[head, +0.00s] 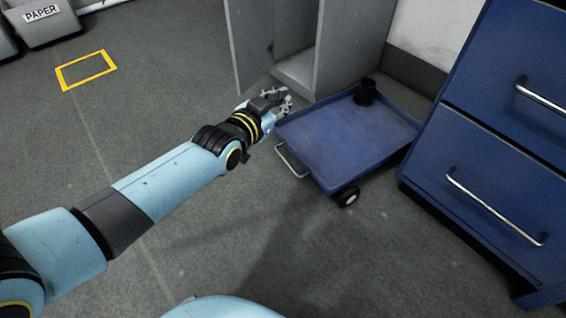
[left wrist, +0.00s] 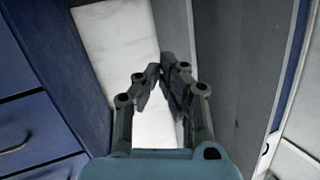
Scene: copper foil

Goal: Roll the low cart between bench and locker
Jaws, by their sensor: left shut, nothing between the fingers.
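The low blue cart (head: 335,140) stands on the floor, with its wire handle (head: 291,160) on the near left side and a wheel (head: 348,196) at the near corner. The grey locker (head: 350,40) stands open behind it. The blue drawer unit (head: 500,130), apparently the bench, stands to the right. My left gripper (head: 284,98) is shut and empty by the cart's left corner, beyond the handle; I cannot tell whether it touches the cart. The fingers also show in the left wrist view (left wrist: 160,72). My right gripper is out of view.
A yellow floor square (head: 86,70) and a grey bin labelled PAPER (head: 42,24) are at upper left. The floor left of the cart is clear. Drawer handles (head: 495,205) stick out at the right.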

